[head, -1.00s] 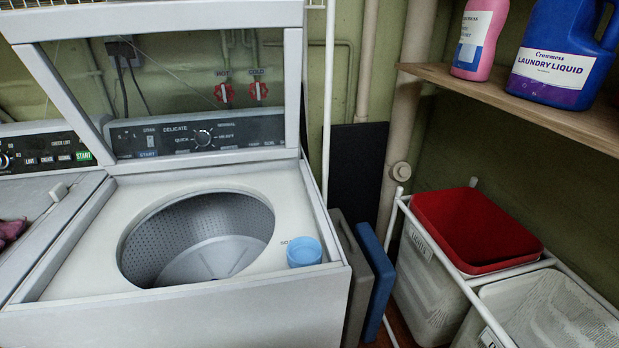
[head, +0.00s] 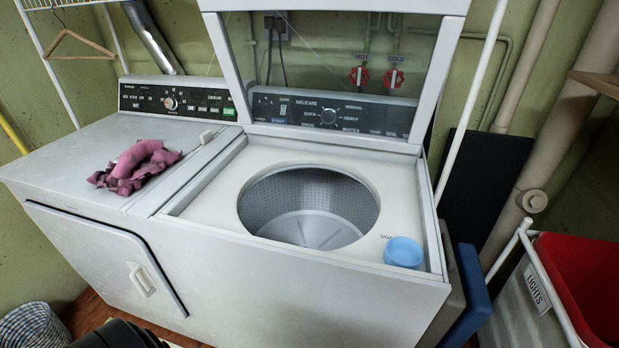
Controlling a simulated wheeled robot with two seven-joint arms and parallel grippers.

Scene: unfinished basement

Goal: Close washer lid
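The washer (head: 310,293) is a white top-loader in the middle of the head view. Its lid (head: 445,75), a white frame with a see-through window, stands raised and upright at the back. The round drum (head: 308,208) is exposed and looks empty. A blue cup (head: 403,252) sits at the soap spot on the front right of the washer's top, beside the drum opening. Neither of my grippers shows in the view.
The dryer (head: 85,165) stands against the washer's left side, with a crumpled pink cloth (head: 136,165) on top. A hanger (head: 78,42) hangs upper left.

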